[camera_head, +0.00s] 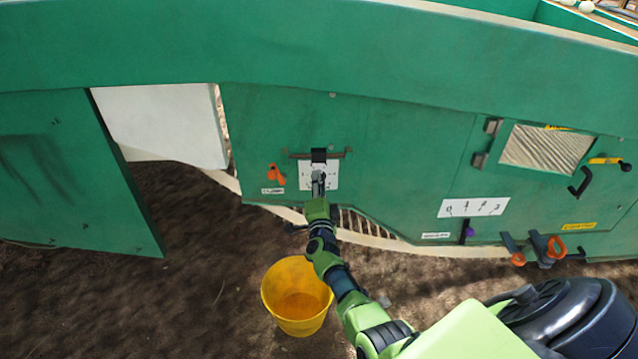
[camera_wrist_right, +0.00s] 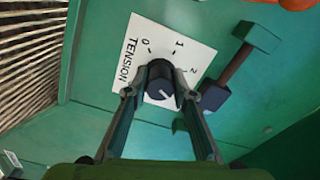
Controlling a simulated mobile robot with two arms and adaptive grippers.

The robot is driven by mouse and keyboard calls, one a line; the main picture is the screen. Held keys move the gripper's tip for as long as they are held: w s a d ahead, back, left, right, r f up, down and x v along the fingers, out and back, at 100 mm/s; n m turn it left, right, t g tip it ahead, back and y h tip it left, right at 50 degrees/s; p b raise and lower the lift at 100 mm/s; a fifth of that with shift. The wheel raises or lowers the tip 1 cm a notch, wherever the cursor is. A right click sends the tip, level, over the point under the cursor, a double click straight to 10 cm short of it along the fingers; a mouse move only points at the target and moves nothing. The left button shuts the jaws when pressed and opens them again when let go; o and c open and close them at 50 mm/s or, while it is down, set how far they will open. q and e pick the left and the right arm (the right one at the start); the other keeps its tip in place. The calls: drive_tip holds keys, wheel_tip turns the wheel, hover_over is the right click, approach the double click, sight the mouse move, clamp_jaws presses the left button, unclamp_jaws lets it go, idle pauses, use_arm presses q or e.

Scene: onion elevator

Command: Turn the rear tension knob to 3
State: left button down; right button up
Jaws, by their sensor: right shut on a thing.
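A white plate lettered TENSION (camera_wrist_right: 134,62) is on the green machine panel, with 0, 1 and 2 readable; the plate also shows in the head view (camera_head: 305,183). The dark round tension knob (camera_wrist_right: 160,80) stands on it, with a short pale mark pointing to the lower right in the wrist view. Which number the mark points at I cannot tell, as a 3 is hidden or unclear near the right finger. My right gripper (camera_head: 318,185) is shut on the knob, one finger at each side, as the wrist view (camera_wrist_right: 163,92) shows. My left gripper is out of view.
A dark latch (camera_head: 319,156) sits just above the plate and an orange handle (camera_head: 277,173) left of it. A yellow bucket (camera_head: 297,296) stands on the ground below my right arm. Another numbered plate (camera_head: 473,207) and more orange handles (camera_head: 557,247) are farther right.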

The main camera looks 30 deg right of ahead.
drive_tip(key=shift+a+f, duration=0.1)
drive_tip(key=shift+f, duration=0.05)
drive_tip(key=o, duration=1.1)
drive_tip(key=v, duration=0.7)
drive_tip(key=shift+s, duration=0.25)
